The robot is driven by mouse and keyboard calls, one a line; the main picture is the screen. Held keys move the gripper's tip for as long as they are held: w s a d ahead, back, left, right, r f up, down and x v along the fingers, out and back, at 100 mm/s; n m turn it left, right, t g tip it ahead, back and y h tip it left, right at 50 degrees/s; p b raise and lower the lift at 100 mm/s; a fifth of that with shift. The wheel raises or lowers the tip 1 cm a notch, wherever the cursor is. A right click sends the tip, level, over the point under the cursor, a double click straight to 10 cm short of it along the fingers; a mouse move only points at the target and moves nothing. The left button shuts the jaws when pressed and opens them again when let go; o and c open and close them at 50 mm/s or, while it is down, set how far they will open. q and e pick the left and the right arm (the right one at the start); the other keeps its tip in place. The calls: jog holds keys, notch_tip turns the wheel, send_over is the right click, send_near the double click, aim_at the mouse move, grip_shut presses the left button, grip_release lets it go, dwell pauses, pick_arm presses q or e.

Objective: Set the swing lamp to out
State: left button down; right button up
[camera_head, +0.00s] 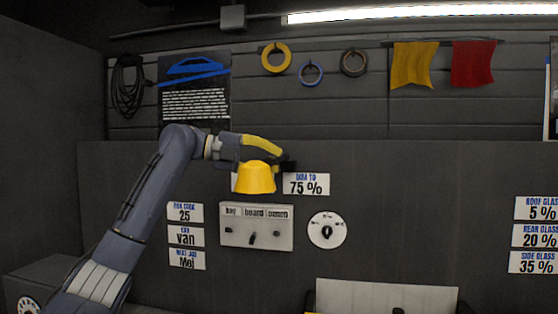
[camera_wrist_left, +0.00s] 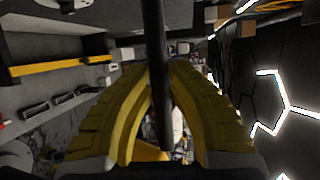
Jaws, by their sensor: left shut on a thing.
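The swing lamp has a yellow shade (camera_head: 255,179) that hangs in front of the dark wall panel in the head view. Part of the yellow shade also shows low between the fingers in the left wrist view (camera_wrist_left: 148,153). My left gripper (camera_head: 278,151), with yellow fingers, is just above the shade. In the left wrist view my left gripper (camera_wrist_left: 158,75) is shut on the lamp's dark bar (camera_wrist_left: 154,40), which runs between the fingers. The bar's mount is hidden in the head view. My right gripper is in neither view.
Below the lamp are a light switch plate (camera_head: 256,239) with several small levers and a round white dial (camera_head: 327,242). White label cards (camera_head: 306,184) sit on the panel, one partly behind the shade. Tape rings (camera_head: 276,45) and cloths (camera_head: 414,65) hang higher up.

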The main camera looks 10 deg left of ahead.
pick_arm(q)
jog(key=shift+f, duration=0.1)
jog(key=c, duration=1.3)
grip_release()
jog(key=v, duration=1.2)
jog(key=shift+w, duration=0.1)
